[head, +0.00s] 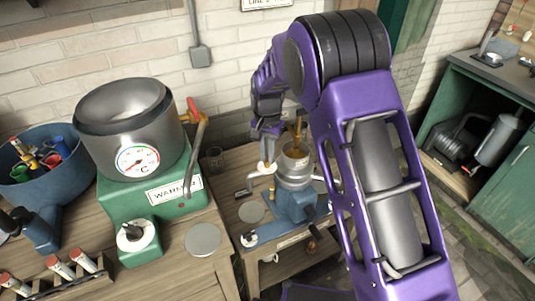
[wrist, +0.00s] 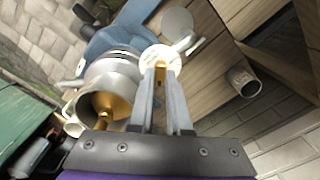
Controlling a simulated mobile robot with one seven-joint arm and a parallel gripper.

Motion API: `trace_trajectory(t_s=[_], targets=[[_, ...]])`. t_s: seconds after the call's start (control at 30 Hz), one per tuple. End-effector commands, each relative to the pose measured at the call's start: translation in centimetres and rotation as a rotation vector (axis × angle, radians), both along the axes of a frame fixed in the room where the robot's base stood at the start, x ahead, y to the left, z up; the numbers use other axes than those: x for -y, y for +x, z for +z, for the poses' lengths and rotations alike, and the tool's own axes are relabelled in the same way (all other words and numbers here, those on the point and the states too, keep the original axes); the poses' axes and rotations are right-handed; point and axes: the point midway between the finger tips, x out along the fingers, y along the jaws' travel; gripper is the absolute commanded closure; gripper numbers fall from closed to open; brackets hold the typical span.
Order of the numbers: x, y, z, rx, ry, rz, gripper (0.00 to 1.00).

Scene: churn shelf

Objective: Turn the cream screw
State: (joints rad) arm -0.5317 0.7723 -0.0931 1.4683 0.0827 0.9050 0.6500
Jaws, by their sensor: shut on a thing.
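A cream separator with a blue body (head: 297,207) and a metal bowl stands on the wooden bench; its bowl (wrist: 118,78) also shows in the wrist view. My gripper (wrist: 161,72) is beside the bowl, its fingers closed around a small brass piece, which looks like the cream screw (wrist: 160,76). A pale round part (wrist: 161,56) lies just beyond the fingertips. In the head view my gripper (head: 265,158) is at the separator's upper left, and the screw cannot be made out there.
A crank handle (head: 251,188) sticks out left of the separator. A green warmer (head: 160,190) with a grey pot stands further left, near a blue bucket (head: 45,180). A small cup (wrist: 244,82) stands on the bench. A brick wall (head: 235,80) closes off the back.

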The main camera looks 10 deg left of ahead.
Motion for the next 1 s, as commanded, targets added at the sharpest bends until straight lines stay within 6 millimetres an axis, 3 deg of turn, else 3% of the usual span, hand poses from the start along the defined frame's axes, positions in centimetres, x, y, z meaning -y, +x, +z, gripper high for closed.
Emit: trace_trajectory(t_s=[0.37, 0.4, 0.57, 0.87, 1.0], targets=[[0.0, 0.1, 0.1, 0.002, 0.001, -0.007, 1.0], [0.0, 0.1, 0.1, 0.002, 0.001, -0.007, 0.82], [0.0, 0.1, 0.1, 0.001, 0.001, -0.006, 0.54], [0.0, 0.0, 0.1, 0.001, 0.001, -0.005, 0.54], [0.0, 0.1, 1.2, 0.001, 0.001, -0.005, 0.54]])
